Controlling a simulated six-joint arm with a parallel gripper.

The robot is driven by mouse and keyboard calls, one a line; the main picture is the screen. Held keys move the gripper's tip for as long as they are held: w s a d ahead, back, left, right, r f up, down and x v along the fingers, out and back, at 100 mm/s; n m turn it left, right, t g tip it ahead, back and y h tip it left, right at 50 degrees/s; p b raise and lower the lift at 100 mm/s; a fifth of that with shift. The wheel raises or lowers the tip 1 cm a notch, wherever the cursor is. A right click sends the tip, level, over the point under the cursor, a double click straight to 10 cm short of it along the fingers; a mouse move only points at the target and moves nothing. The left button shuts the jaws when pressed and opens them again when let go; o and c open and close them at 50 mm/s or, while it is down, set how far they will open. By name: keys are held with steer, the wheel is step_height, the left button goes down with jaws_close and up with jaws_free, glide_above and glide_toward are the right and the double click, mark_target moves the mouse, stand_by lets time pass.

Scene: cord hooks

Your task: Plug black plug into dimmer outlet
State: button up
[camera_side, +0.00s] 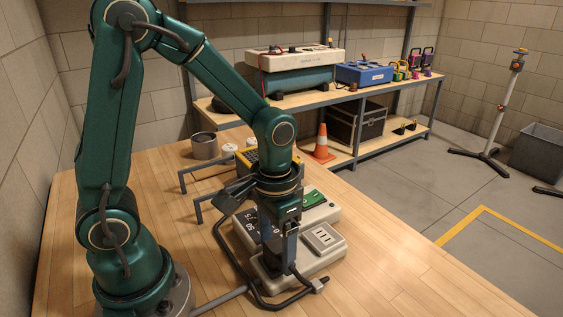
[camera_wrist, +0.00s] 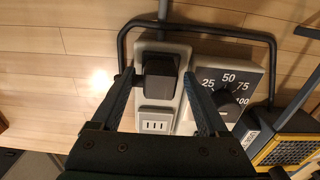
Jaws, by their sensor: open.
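The black plug (camera_wrist: 159,71) sits over the upper part of the pale outlet block of the dimmer (camera_wrist: 155,108) in the wrist view. The frames do not show whether its prongs are in. A free three-slot socket (camera_wrist: 155,126) shows below it. My gripper (camera_wrist: 160,78) is open, with one finger on each side of the plug and a gap visible beside it. In the side view my gripper (camera_side: 282,269) reaches down at the near end of the dimmer (camera_side: 327,262), hiding most of the plug. The dial panel (camera_wrist: 243,78) is marked 25 to 100.
A dark cord or bar (camera_side: 222,252) loops around the dimmer's near left side. Grey hook frames (camera_side: 197,175) and a yellow-black device (camera_side: 247,158) stand behind. A metal can (camera_side: 204,146) is farther back. The wooden table (camera_side: 395,265) is clear to the right.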

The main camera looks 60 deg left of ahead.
mark_target(276, 244)
stand_by(0.3)
jaws_close()
steer(key=shift+r, duration=0.1)
steer(key=shift+r, duration=2.9)
steer(key=shift+r, duration=0.1)
steer(key=w, duration=1)
steer(key=shift+w+r, duration=0.25)
steer(key=shift+r, duration=0.15)
